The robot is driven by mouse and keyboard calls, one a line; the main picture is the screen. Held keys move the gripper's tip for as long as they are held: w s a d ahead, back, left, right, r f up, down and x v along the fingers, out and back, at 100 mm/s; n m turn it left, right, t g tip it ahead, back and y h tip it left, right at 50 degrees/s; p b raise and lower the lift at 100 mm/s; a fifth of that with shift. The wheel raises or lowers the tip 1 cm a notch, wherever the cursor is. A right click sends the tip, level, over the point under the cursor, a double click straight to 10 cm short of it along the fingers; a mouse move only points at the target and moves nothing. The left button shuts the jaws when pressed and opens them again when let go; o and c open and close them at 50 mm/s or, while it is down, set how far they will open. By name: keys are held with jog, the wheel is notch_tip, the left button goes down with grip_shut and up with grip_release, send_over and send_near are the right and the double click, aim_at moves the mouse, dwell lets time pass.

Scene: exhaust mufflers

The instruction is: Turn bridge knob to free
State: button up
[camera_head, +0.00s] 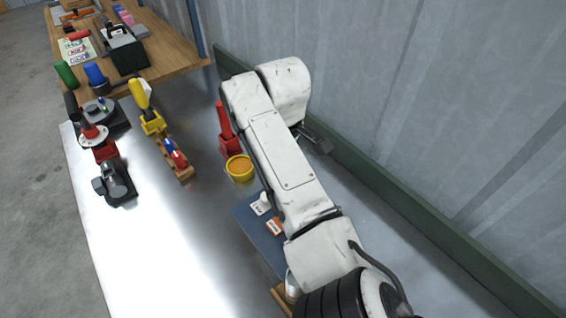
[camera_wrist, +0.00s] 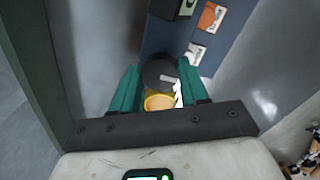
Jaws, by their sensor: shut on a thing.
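In the wrist view my gripper (camera_wrist: 159,76) has its two green fingers on either side of a dark round piece (camera_wrist: 158,72). The fingers are shut on it. A light mark shows on its face, and a white pointed shape (camera_wrist: 179,92) lies by the right finger. A yellow round part (camera_wrist: 158,103) shows between the fingers, closer to the palm. I cannot tell for sure whether the dark piece is the bridge knob, and I can read no "free" label. In the head view my white arm hides most of this area.
A blue mat (camera_head: 246,217) with small cards (camera_head: 275,226) lies beside my arm. A yellow cup (camera_head: 240,168) and a red upright tool (camera_head: 225,127) stand nearby. Clamp-like tools (camera_head: 115,182) stand at left. A green-trimmed wall (camera_head: 385,215) runs close on the right.

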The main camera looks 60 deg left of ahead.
dwell(0.6)
jog(key=o, duration=1.1)
jog(key=shift+c, duration=0.2)
jog(key=shift+r, duration=0.1)
notch_tip(320, 180, up, 11)
jog(key=shift+f+b, duration=0.2)
jog(key=shift+b, duration=0.25)
